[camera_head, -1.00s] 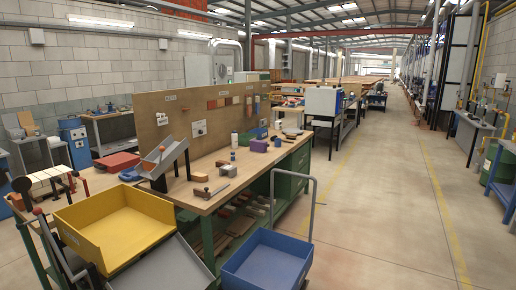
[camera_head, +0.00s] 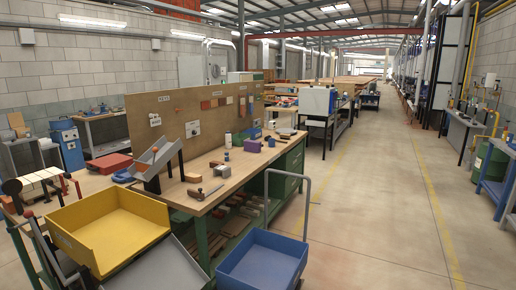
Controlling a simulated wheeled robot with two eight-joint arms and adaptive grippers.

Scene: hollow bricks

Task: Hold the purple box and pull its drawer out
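A small purple box (camera_head: 252,146) stands on the wooden workbench (camera_head: 228,180), toward its right part and near the front edge. It is small in the picture, and I cannot make out its drawer. Neither of my grippers shows in the head view, and nothing is seen touching the box.
A yellow bin (camera_head: 108,235), a grey bin (camera_head: 175,268) and a blue bin (camera_head: 262,262) stand in front of the bench. A blue-and-white bottle (camera_head: 228,141), an orange-brown brick (camera_head: 193,177) and a grey sloped stand (camera_head: 155,160) are on the bench. The floor at right is open.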

